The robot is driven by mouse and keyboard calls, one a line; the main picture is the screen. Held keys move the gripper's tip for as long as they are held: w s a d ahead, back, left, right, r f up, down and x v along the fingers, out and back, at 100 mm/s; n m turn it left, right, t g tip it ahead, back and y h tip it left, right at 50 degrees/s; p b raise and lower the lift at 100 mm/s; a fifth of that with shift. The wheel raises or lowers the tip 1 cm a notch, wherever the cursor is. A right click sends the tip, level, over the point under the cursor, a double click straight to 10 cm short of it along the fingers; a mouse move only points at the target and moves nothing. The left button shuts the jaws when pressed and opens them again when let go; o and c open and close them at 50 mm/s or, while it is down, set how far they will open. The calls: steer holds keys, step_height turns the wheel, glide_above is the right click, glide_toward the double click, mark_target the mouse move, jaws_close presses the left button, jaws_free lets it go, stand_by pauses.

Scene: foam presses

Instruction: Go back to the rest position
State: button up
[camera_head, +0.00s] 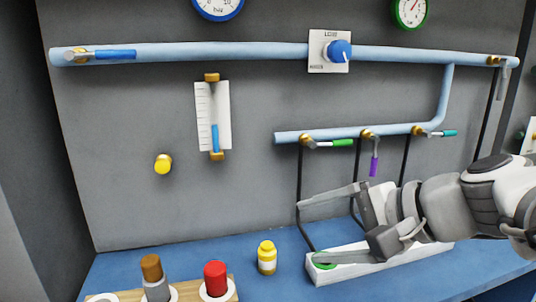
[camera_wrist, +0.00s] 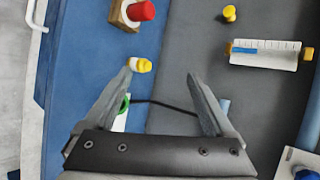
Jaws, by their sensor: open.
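My gripper (camera_head: 308,232) is open in the head view, reaching in from the right above the blue bench. Its fingers are wide apart and nothing is between them. One finger hangs over the left end of a white block (camera_head: 318,277) with a green ring, and hides part of it; I cannot tell whether they touch. In the wrist view my gripper (camera_wrist: 158,76) also shows open and empty. A small yellow bottle (camera_head: 267,258) stands on the bench to the left of my gripper; it also shows in the wrist view (camera_wrist: 141,65) near the left fingertip.
Light blue pipes (camera_head: 220,51) run along the grey wall, with green, purple and teal valve handles and black hoses below. A blue knob (camera_head: 340,50), a level gauge (camera_head: 213,117) and a yellow button (camera_head: 163,163) are on the wall. A wooden rack (camera_head: 188,291) stands front left.

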steer(key=s+d+f+n+g+h, duration=0.2)
steer(key=s+d+f+n+h, duration=0.3)
steer(key=s+f+n+h, duration=0.4)
step_height(320, 180, up, 17)
steer(key=d+n+p, duration=0.1)
steer(key=p, duration=1.7)
steer(key=shift+n, duration=0.3)
steer(key=shift+w+f, duration=0.1)
steer(key=shift+f, duration=0.05)
stand_by(0.6)
